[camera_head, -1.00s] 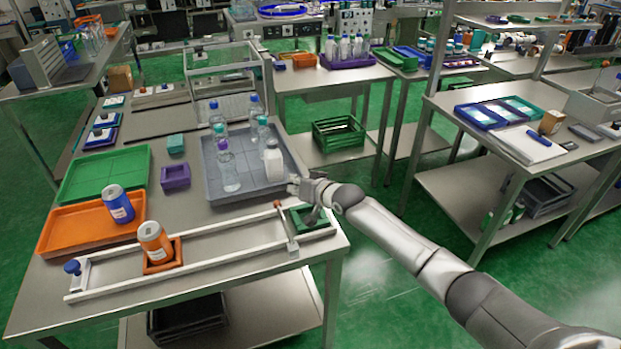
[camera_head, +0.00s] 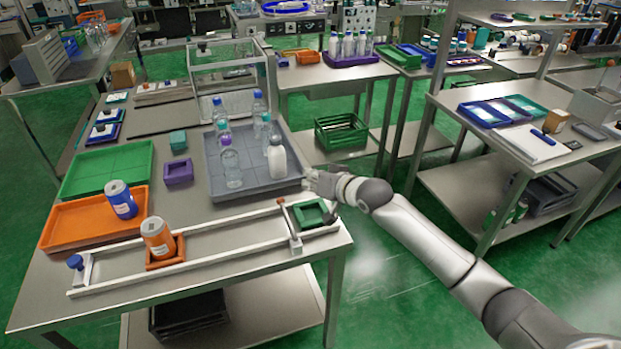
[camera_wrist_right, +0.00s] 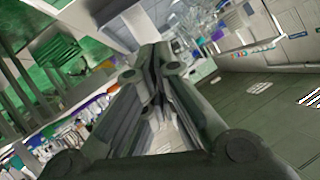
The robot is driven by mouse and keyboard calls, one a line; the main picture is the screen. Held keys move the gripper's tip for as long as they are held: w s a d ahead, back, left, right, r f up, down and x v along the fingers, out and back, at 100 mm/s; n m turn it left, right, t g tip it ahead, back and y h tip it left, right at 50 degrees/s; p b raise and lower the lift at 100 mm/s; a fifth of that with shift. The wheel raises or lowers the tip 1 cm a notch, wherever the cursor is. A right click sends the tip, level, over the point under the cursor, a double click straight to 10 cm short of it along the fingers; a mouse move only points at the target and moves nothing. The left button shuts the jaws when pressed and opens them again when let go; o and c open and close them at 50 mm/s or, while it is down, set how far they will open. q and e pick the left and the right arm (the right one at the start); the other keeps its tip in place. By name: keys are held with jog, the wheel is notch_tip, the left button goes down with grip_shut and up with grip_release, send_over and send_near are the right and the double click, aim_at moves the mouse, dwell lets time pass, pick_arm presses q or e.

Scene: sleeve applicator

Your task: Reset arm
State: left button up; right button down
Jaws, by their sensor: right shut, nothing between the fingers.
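My right gripper (camera_head: 312,184) is in the head view, above the right edge of the near table, beside the grey tray's right corner. It is shut and empty. In the right wrist view its closed fingers (camera_wrist_right: 155,62) point up the picture, with nothing between them. The sleeve applicator's white rail frame (camera_head: 215,262) lies along the table's front. An orange can (camera_head: 157,237) stands in a small orange holder (camera_head: 166,262) at the frame's left part. A green holder (camera_head: 311,213) sits at its right end, near a brown-topped post. My left gripper is not in view.
The grey tray (camera_head: 225,195) holds several bottles. A blue can (camera_head: 121,200) stands in the orange tray (camera_head: 65,232), near a green tray (camera_head: 75,177). A purple box (camera_head: 178,172) lies between. Open floor separates this table from the right bench (camera_head: 455,112).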

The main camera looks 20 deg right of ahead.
jog(key=s+a+f+n+g, duration=0.1)
jog(key=s+a+f+g, duration=0.15)
jog(key=s+f, duration=0.5)
jog(key=s+a+f+n+g, duration=0.15)
jog(key=s+a+f, duration=0.25)
jog(key=s, duration=0.6)
jog(key=s+d+f+g+h, duration=0.1)
jog(key=s+d+g+h, duration=0.15)
jog(key=s, duration=1.05)
jog(key=s+d+f+g+h, duration=0.1)
jog(key=s+d+g+h, duration=0.2)
jog(key=s, duration=0.9)
notch_tip(320, 180, down, 27)
jog(key=s+d+y, duration=0.1)
jog(key=s, duration=0.1)
jog(key=s+d+f+g, duration=0.2)
jog(key=s+d+f, duration=0.1)
jog(key=s+f, duration=1.2)
jog(key=shift+s+f+n, duration=0.2)
jog(key=shift+s+n, duration=0.25)
jog(key=shift+s, duration=0.2)
